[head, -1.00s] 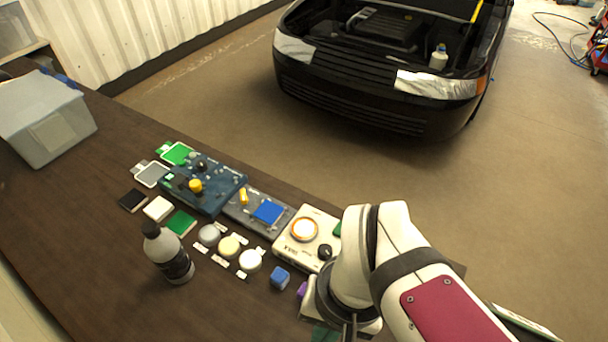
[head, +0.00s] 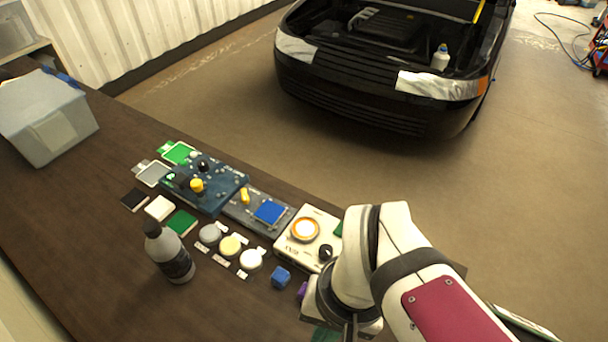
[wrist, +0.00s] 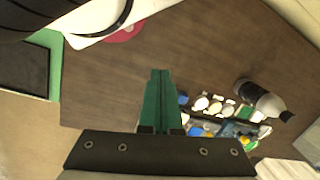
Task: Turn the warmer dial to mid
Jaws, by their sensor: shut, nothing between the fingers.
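The warmer (head: 287,249) is a white box on the bench in the head view, with a round orange-rimmed plate (head: 305,229) on top. Its black dial (head: 326,252) is at the corner nearest my arm. The dial's setting is too small to read. My arm covers part of the warmer's right side. My gripper (head: 326,334) is low in the head view, below the dial and apart from it, mostly hidden by my wrist. In the wrist view my gripper's green fingers (wrist: 160,73) are together and empty over bare bench. I cannot make out the dial there.
A blue cube (head: 281,278) and a purple block (head: 302,290) lie near the warmer. Several round pucks, a dark bottle (head: 170,255) and a blue panel (head: 214,197) stand farther left. A grey bin (head: 50,120) sits at the far left. The front bench is mostly clear.

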